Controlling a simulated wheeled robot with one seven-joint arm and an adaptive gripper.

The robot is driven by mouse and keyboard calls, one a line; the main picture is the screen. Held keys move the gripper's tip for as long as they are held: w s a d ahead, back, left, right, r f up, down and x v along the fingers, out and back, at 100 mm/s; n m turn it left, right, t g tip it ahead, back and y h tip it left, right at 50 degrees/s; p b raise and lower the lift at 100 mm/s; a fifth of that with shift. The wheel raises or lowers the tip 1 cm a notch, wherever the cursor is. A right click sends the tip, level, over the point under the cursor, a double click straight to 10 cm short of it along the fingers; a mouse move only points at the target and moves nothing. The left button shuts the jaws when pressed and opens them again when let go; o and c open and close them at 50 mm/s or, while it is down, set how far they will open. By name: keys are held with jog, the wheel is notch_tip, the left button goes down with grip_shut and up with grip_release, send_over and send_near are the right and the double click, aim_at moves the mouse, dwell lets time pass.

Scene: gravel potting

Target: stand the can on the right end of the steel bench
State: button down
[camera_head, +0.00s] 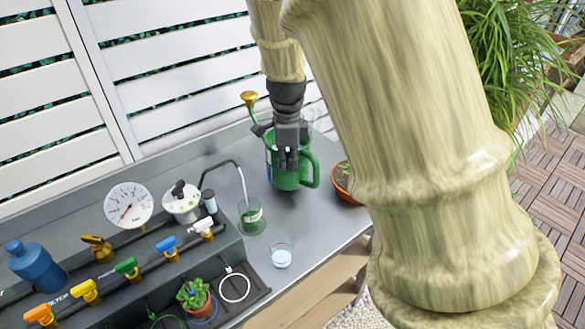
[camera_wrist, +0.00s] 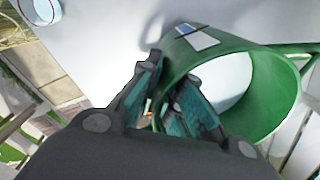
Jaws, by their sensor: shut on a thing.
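The can is a green watering can (camera_head: 285,182) with a side handle and a brass rose on its spout. It is upright, or nearly so, at the right part of the steel bench (camera_head: 318,228). My gripper (camera_head: 288,160) reaches down from above and is shut on the can's wall at the rim. In the wrist view the fingers (camera_wrist: 165,105) pinch the wall of the can (camera_wrist: 270,105), and its open mouth shows at the right. I cannot tell whether the can's base touches the bench.
A terracotta pot (camera_head: 343,181) stands close right of the can, partly hidden by my arm. A beaker (camera_head: 251,218) with a tube and a small glass (camera_head: 281,256) stand in front. A valve manifold (camera_head: 140,262) fills the left. A slatted fence (camera_head: 180,70) is behind.

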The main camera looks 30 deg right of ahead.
jog(key=shift+w+d+f+p, duration=0.2)
jog(key=shift+w+f, duration=0.35)
jog(key=shift+f, duration=0.35)
jog(key=shift+w+d+f+p, duration=0.2)
jog(key=shift+w+f, duration=0.35)
jog(key=shift+f, duration=0.3)
jog(key=shift+a, duration=0.1)
jog(key=c, duration=1.9)
grip_release()
jog(key=shift+s+f, duration=0.1)
jog(key=shift+f, duration=0.05)
jog(key=o, duration=0.3)
notch_tip(320, 180, up, 12)
jog(key=shift+b, duration=0.35)
